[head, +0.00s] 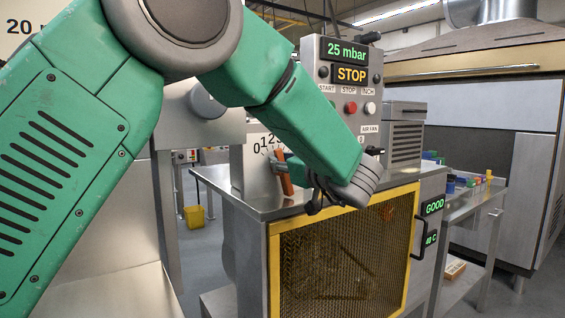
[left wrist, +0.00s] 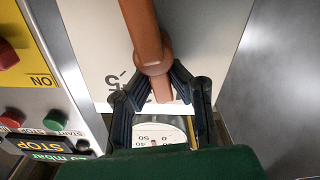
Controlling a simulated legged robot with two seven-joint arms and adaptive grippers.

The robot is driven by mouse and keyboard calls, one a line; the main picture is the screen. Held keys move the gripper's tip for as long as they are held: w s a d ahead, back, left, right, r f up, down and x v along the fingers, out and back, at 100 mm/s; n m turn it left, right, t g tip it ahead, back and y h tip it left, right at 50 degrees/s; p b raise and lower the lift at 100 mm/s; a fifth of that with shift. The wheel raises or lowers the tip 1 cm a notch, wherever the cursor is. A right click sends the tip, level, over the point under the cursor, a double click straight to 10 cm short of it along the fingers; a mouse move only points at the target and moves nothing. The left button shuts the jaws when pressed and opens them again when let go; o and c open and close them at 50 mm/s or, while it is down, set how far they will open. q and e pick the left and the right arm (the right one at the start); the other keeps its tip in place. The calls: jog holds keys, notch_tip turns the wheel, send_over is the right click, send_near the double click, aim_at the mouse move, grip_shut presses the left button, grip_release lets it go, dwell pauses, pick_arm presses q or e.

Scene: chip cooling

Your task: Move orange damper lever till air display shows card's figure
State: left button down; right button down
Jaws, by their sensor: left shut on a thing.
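The orange damper lever (head: 285,176) rises beside a white scale plate marked 0, 1, 2 (head: 262,143) on the machine's top. My left gripper (head: 286,168) is shut on the lever. In the left wrist view its dark fingers (left wrist: 155,82) close around the lever (left wrist: 143,25) near its collar. The air display (head: 347,52) reads 25 mbar in green. A card (head: 20,27) at the top left shows "20 m", the rest hidden behind my arm. My right gripper is not in view.
The control panel (head: 311,68) behind the arm has a STOP display (head: 351,74) and several buttons. A yellow-framed mesh guard (head: 340,225) is below the gripper. Side displays read GOOD (head: 434,205) and a temperature (head: 431,239). A round dial (left wrist: 160,133) shows beneath the gripper.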

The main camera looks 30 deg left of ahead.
pick_arm(q)
jog(key=shift+d+f, duration=0.1)
jog(key=shift+f, duration=0.45)
jog(key=c, duration=1.5)
grip_release()
jog(key=shift+c, duration=0.2)
jog(key=shift+o, duration=0.7)
jog(key=shift+w, duration=0.2)
jog(key=shift+r, duration=0.15)
jog(key=shift+s+d, duration=0.2)
jog(key=shift+d, duration=0.05)
jog(key=v, duration=1.1)
jog(key=shift+d+f, duration=0.25)
jog(key=shift+d, duration=0.05)
jog(key=shift+w, duration=0.1)
